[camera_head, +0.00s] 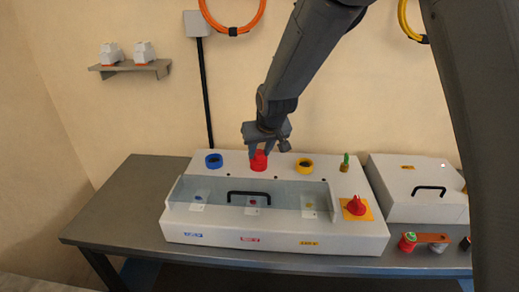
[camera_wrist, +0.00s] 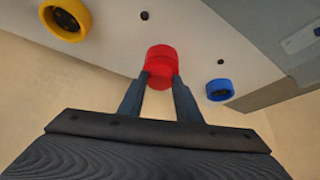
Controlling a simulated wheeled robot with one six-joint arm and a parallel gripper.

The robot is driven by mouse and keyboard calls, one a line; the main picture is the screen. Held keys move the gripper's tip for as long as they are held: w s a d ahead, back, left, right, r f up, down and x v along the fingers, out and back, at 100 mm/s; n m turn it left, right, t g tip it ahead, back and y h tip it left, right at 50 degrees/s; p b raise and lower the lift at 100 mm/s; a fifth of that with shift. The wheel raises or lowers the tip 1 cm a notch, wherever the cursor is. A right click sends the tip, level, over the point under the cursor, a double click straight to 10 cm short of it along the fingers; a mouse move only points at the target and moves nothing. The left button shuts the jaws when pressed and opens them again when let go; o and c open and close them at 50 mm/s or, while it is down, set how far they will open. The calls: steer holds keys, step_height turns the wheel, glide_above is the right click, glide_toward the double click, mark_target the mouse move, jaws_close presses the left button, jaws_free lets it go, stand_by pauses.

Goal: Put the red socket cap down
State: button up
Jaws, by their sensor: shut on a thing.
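The red socket cap (camera_head: 259,161) is between the fingertips of my gripper (camera_head: 264,148), at the back row of the white machine (camera_head: 180,218), midway between the blue ring (camera_head: 214,160) and the yellow ring (camera_head: 304,165). In the wrist view, my gripper (camera_wrist: 160,88) is shut on the red cap (camera_wrist: 161,57), with one finger on each side. The red shape has a stepped outline there. I cannot tell whether it touches the machine top or whether a red socket lies behind it.
A clear-covered recess with a black handle (camera_head: 248,193) lies in front. A red knob (camera_head: 356,205) on a yellow plate stands at the right. A white box (camera_head: 415,183) stands beside the machine on the grey table (camera_head: 115,208). The table's left part is clear.

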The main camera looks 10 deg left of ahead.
steer(key=shift+f, duration=0.1)
steer(key=o, duration=1)
steer(key=shift+o, duration=0.2)
steer(key=shift+r, duration=0.25)
steer(key=b+v, duration=0.2)
steer(key=v, duration=0.9)
steer(key=shift+s+r+b, duration=0.2)
steer(key=shift+r+b, duration=0.1)
steer(key=shift+d, duration=0.1)
